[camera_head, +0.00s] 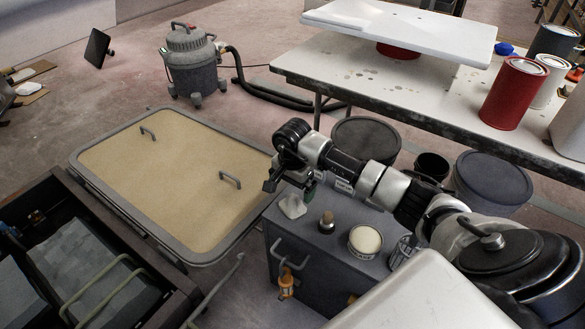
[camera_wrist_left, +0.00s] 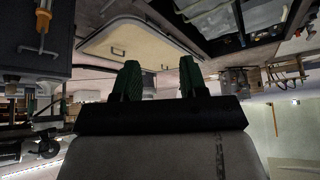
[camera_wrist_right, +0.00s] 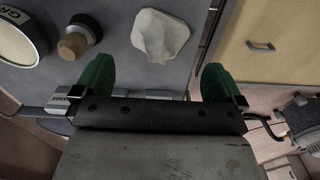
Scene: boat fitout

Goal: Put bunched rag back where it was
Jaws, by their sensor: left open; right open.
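The bunched rag (camera_head: 293,205), a crumpled white cloth, lies on the top of the grey cabinet (camera_head: 320,262), near its left edge. My right gripper (camera_head: 272,181) hangs above that edge, close to the rag. In the right wrist view the rag (camera_wrist_right: 160,36) sits just past the fingertips, roughly midway between the two open green fingers (camera_wrist_right: 156,75), and nothing is held. My left gripper is out of the head view. In the left wrist view its fingers (camera_wrist_left: 160,66) are apart and empty, and no rag shows there.
A wooden-knobbed item (camera_head: 327,222) and a pale-lidded tin (camera_head: 365,242) stand right of the rag. An orange-handled tool (camera_head: 287,284) hangs at the cabinet front. A framed tan panel (camera_head: 180,185) lies to the left. A white table (camera_head: 420,95) with paint cans stands behind.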

